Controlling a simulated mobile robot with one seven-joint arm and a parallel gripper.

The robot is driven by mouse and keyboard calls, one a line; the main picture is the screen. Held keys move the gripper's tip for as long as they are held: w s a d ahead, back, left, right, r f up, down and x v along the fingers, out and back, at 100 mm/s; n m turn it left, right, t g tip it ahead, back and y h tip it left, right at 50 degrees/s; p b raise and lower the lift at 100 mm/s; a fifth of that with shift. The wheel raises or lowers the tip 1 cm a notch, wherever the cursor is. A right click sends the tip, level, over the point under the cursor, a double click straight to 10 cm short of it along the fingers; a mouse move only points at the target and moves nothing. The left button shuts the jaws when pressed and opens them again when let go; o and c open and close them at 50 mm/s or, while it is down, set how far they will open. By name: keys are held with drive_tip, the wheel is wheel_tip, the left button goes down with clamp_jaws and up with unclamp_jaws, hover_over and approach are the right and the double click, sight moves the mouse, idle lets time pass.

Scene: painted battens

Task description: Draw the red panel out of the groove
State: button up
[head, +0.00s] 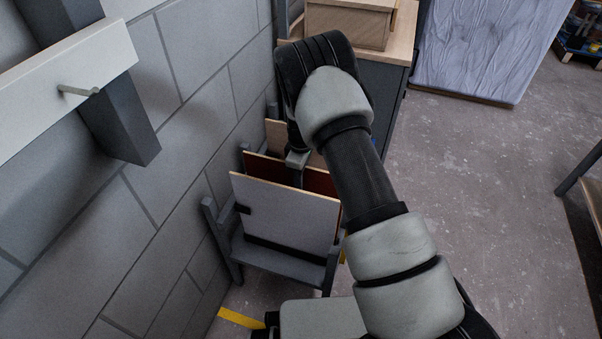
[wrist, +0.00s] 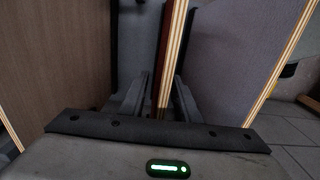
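The red panel (head: 318,181) stands in the grey rack (head: 284,262), behind a pale grey panel (head: 285,215) that hides most of its face. My gripper (head: 297,160) is at its top edge, partly hidden by my wrist. In the wrist view, the red panel (wrist: 163,40) shows as a thin red face and a striped plywood edge. This edge runs down between the two fingers of my gripper (wrist: 160,95). The fingers stand on either side of it, and a narrow gap seems to show beside it, so they look open around it.
A wood-coloured panel (head: 275,132) stands behind the red one, close to my gripper. A block wall (head: 150,210) rises on the left. A cabinet with a wooden top (head: 393,50) and a box (head: 347,22) stand behind.

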drive_tip(key=shift+f, duration=0.3)
clamp_jaws()
drive_tip(key=shift+r, duration=0.2)
idle(1.4)
drive_tip(key=shift+r+p, duration=1.3)
drive_tip(key=shift+r, duration=1.2)
